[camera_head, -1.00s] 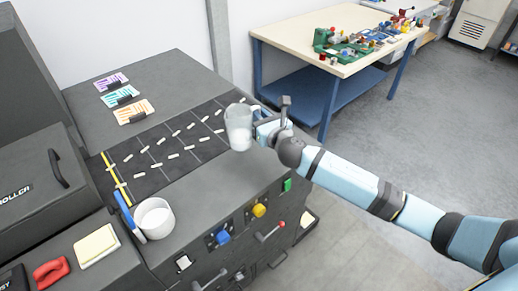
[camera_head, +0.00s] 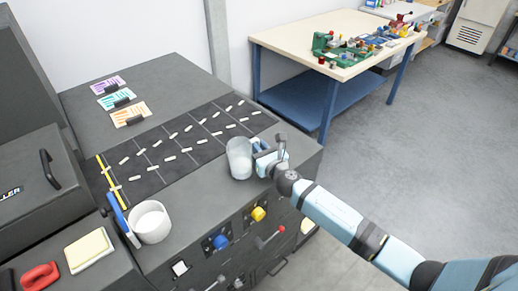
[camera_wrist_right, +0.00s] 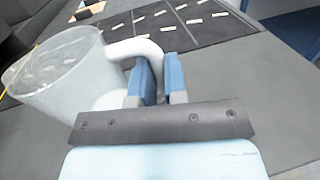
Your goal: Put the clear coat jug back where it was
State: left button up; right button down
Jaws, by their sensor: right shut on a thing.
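The clear coat jug (camera_head: 239,158) is a translucent, frosted jug with a side handle. It is at the right part of the dark machine top, just in front of the black marked strip. My right gripper (camera_head: 264,160) is at its right side, shut on the handle. In the right wrist view the blue fingers (camera_wrist_right: 160,77) are around the white handle, and the jug body (camera_wrist_right: 62,78) stands to the left, tilted in the picture. I cannot tell whether its base touches the machine top. My left gripper is not in view.
A white pot (camera_head: 150,222) with a blue-handled tool (camera_head: 122,219) beside it stands at the front left. The black strip (camera_head: 190,157) carries several small white pieces. Colored cards (camera_head: 130,113) lie behind it. Machine top (camera_head: 200,200) between pot and jug is clear.

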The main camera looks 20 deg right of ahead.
jog(key=shift+f, duration=0.15)
jog(key=c, duration=1.2)
grip_release()
jog(key=shift+o, duration=0.2)
